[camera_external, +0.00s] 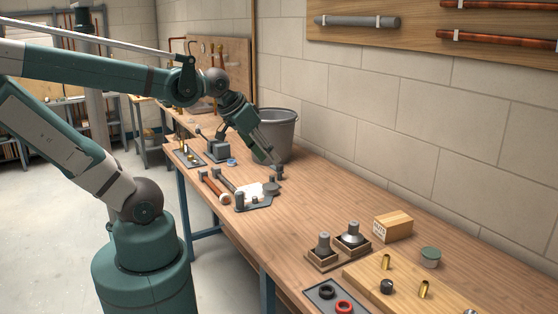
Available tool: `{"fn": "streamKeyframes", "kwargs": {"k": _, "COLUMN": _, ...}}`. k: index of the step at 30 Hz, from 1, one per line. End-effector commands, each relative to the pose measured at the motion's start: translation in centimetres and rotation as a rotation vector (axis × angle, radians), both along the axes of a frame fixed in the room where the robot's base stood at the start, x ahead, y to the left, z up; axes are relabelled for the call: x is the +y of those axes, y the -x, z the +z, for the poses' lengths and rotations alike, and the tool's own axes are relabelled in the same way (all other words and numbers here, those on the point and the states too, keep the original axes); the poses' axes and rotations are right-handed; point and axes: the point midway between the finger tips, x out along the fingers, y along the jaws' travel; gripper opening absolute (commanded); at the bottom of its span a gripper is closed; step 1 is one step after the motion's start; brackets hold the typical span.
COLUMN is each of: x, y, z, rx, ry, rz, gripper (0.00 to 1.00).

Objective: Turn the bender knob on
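What looks like the bender is a small bench tool with a dark grey base plate (258,206), a pale plate and several dark posts. It stands on the workbench near the middle of the view. A small dark knob-like part (278,176) shows at its back right; I cannot tell for sure that it is the bender knob. My gripper (274,165) points down at the end of the arm, just above or at this part. Whether it touches the part, and whether its fingers are open or shut, is too small to tell.
A grey bucket (279,130) stands close behind my gripper. A hammer (213,187) lies left of the bender, and a grey vise-like block (217,150) is farther back. Wooden holders (325,258) and a small box (393,226) stand front right. Bare bench lies between.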

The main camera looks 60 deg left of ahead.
Motion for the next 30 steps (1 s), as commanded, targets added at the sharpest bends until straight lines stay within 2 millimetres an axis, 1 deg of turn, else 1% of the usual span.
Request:
{"fn": "streamKeyframes", "kwargs": {"k": 5, "x": 1.1, "y": -1.8, "z": 1.0, "rx": 0.030, "ry": 0.006, "rz": 0.033, "gripper": 0.34}}
{"fn": "streamKeyframes", "kwargs": {"k": 15, "x": 3.9, "y": -5.6, "z": 2.2, "rx": 0.101, "ry": 0.022, "rz": 0.107, "gripper": 0.34}}
{"fn": "streamKeyframes", "kwargs": {"k": 21, "x": 5.7, "y": -8.0, "z": 2.5, "rx": 0.143, "ry": 0.033, "rz": 0.150, "gripper": 0.34}}
{"fn": "streamKeyframes", "kwargs": {"k": 30, "x": 8.8, "y": -11.5, "z": 2.4, "rx": 0.205, "ry": 0.051, "rz": 0.218, "gripper": 0.34}}
